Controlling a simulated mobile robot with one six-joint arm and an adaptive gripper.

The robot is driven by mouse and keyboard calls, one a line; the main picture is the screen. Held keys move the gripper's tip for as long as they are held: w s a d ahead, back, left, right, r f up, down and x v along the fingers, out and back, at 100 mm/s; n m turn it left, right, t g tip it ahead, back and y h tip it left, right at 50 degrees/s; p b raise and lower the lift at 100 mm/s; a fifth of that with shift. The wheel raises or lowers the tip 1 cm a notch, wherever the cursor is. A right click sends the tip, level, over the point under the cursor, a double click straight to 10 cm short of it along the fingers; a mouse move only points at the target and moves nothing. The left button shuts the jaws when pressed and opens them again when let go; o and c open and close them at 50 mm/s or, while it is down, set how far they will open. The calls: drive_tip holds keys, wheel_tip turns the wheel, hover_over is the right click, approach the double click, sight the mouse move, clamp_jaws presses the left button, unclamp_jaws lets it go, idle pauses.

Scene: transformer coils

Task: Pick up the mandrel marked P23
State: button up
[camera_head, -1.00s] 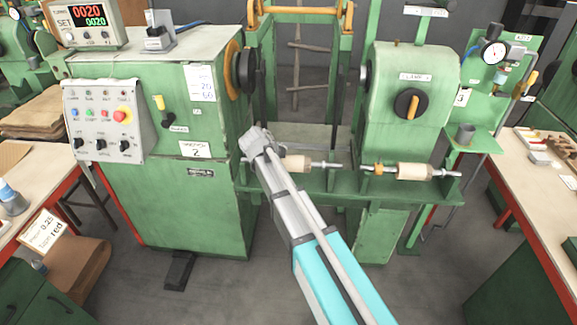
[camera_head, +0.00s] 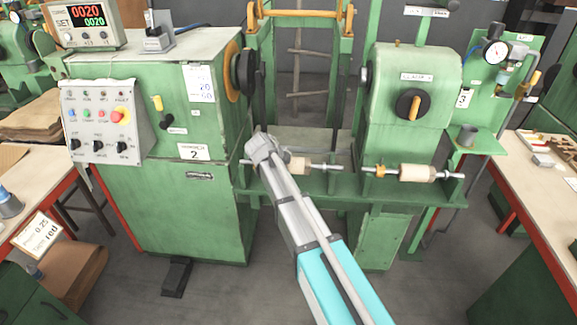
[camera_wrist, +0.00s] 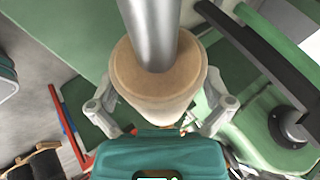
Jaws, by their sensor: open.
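Two pale wooden mandrels on steel shafts rest on the green machine in the head view. The left mandrel (camera_head: 298,164) is partly hidden behind my arm, and the right mandrel (camera_head: 415,173) lies in full view. No P23 mark is readable on either. In the wrist view a mandrel's tan body (camera_wrist: 153,84) fills the middle, with its grey shaft (camera_wrist: 150,25) pointing away at the top. My gripper (camera_wrist: 163,112) is open, with one finger on each side of that body. Contact cannot be told. In the head view my arm's end hides the jaws beside the left mandrel.
The winder cabinet (camera_head: 195,215) stands left, and the tailstock housing (camera_head: 415,90) stands above the right mandrel. A green bracket with a grey cup (camera_head: 467,135) is at the right. Benches (camera_head: 545,160) flank the machine. Grey floor lies in front.

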drive_tip(key=c, duration=1.1)
drive_tip(key=shift+r, duration=0.15)
wheel_tip(320, 180, up, 3)
drive_tip(key=p, duration=0.3)
drive_tip(key=shift+r+p, duration=0.1)
drive_tip(key=shift+p, duration=0.2)
drive_tip(key=s+r+p, duration=0.3)
drive_tip(key=s, duration=0.1)
drive_tip(key=s+r+p, duration=0.3)
drive_tip(key=s, duration=0.2)
drive_tip(key=s+d+r+p, duration=0.1)
drive_tip(key=s+r+p, duration=0.2)
drive_tip(key=s, duration=0.2)
drive_tip(key=shift+r, duration=0.3)
